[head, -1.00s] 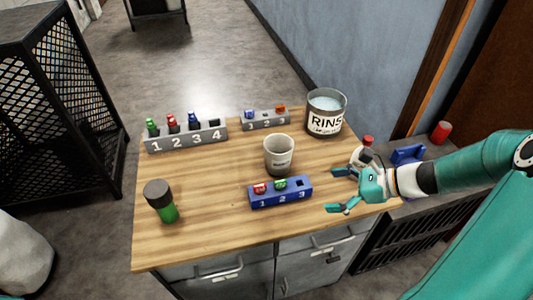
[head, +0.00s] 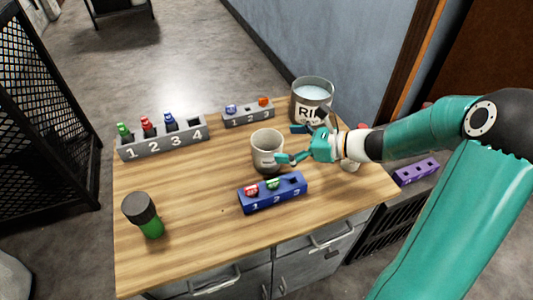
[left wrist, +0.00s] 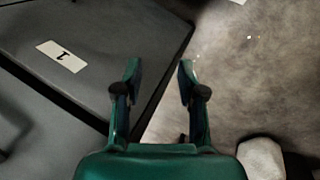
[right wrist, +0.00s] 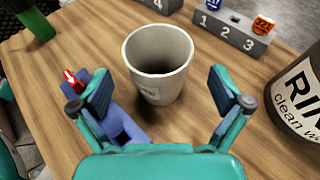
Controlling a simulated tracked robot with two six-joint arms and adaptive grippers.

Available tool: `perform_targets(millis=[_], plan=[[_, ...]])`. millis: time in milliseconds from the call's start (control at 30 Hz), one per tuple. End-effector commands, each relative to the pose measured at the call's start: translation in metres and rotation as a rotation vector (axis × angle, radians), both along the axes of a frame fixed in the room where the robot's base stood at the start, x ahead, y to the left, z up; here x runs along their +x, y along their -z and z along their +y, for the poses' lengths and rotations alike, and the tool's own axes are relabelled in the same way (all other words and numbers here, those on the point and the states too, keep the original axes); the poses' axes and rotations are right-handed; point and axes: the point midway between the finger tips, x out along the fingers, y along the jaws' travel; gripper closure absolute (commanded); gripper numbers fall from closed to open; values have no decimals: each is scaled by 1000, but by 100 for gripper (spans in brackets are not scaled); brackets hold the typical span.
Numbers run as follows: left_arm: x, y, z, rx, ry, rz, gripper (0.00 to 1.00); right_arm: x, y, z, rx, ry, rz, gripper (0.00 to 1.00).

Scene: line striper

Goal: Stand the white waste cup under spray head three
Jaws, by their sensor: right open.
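The white waste cup (head: 267,150) stands upright on the wooden table, behind the blue holder (head: 273,193). The holder is numbered 1 to 3, with a red item in slot 1, a green one in slot 2 and slot 3 empty. My right gripper (head: 284,143) is open just right of the cup. In the right wrist view the cup (right wrist: 158,62) stands ahead, between and beyond the open fingers (right wrist: 160,90); it is not gripped. My left gripper (left wrist: 157,80) is open and empty in the left wrist view, over grey surfaces and floor.
A RINSE bucket (head: 311,100) stands at the back right. A grey four-slot rack (head: 162,140) and a smaller grey rack (head: 248,114) line the back. A dark-capped green bottle (head: 144,214) stands front left. A purple block (head: 415,172) lies right of the table.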

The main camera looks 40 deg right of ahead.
Motion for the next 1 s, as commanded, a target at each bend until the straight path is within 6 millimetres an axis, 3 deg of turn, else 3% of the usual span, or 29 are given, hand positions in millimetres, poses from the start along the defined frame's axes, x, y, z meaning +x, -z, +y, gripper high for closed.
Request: perform_targets(millis=[233, 500, 800, 1000], plan=[[0, -3, 0, 0, 0, 0, 60, 13, 5, 10, 1, -4, 2, 0], [0, -8, 0, 0, 0, 0, 60, 41, 18, 29, 1, -4, 2, 0], [0, -7, 0, 0, 0, 0, 60, 46, 20, 31, -2, -1, 1, 0], [0, -7, 0, 0, 0, 0, 60, 46, 20, 31, -1, -1, 1, 32]])
